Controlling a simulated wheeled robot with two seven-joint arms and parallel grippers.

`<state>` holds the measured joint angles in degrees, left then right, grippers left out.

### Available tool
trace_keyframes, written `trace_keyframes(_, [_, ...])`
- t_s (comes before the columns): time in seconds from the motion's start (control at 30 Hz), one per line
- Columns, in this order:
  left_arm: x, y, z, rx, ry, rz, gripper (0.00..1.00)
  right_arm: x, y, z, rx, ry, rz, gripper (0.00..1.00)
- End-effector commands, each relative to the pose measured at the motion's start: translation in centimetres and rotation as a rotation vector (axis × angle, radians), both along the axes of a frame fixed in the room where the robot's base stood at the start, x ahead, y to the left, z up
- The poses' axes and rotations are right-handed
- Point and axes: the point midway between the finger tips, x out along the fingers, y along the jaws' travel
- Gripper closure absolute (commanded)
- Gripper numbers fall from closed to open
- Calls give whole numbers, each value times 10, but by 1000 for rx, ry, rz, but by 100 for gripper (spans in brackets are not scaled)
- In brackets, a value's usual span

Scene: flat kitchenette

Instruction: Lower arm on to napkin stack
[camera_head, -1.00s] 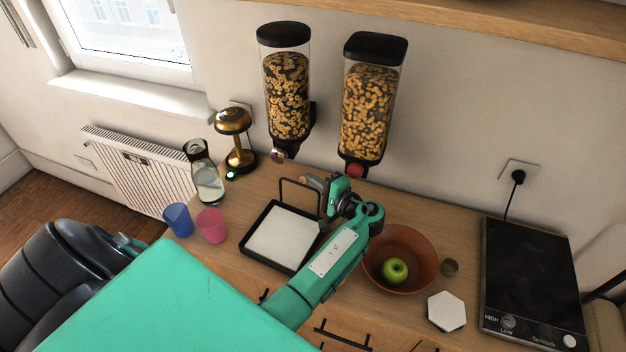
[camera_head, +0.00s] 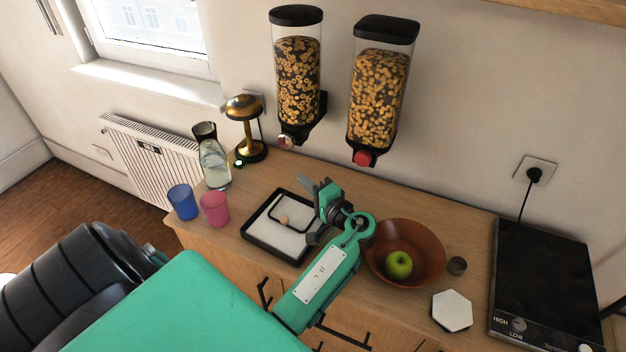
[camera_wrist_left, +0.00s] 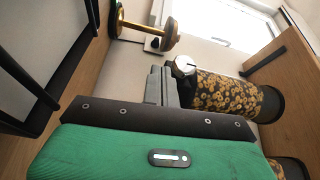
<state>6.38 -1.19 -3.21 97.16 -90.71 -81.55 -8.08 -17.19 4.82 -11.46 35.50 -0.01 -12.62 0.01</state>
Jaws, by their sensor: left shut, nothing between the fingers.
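The black napkin holder (camera_head: 252,237) stands on the counter with a white napkin stack (camera_head: 267,240) in it. Its thin black wire arm (camera_head: 304,229) is folded down over the stack, with a small wooden knob (camera_head: 284,219) showing inside its loop. I cannot tell whether the arm touches the napkins. My left gripper (camera_head: 306,185) is at the holder's right back side, fingers toward the lamp, shut and empty. Its closed grey fingers (camera_wrist_left: 161,84) show in the left wrist view, with black bars of the holder (camera_wrist_left: 32,78) at the left. My right gripper is not in view.
A brown bowl (camera_head: 424,237) with a green apple (camera_head: 398,265) sits close right of my left wrist. Pink (camera_head: 215,208) and blue (camera_head: 183,202) cups stand left of the holder. A carafe (camera_head: 214,165), gold lamp (camera_head: 245,108) and two cereal dispensers (camera_head: 297,85) are behind.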

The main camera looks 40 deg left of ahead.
Motion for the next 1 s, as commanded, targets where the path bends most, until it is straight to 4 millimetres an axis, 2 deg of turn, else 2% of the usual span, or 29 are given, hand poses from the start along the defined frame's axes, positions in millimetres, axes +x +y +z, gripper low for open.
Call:
trace_keyframes(0.2, [-18,-3,-9,0,0,1,100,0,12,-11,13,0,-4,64])
trace_keyframes(0.4, [-28,-4,-15,-1,1,0,100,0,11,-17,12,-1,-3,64])
trace_keyframes(1.0, [-37,-5,-20,0,1,0,100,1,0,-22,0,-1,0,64])
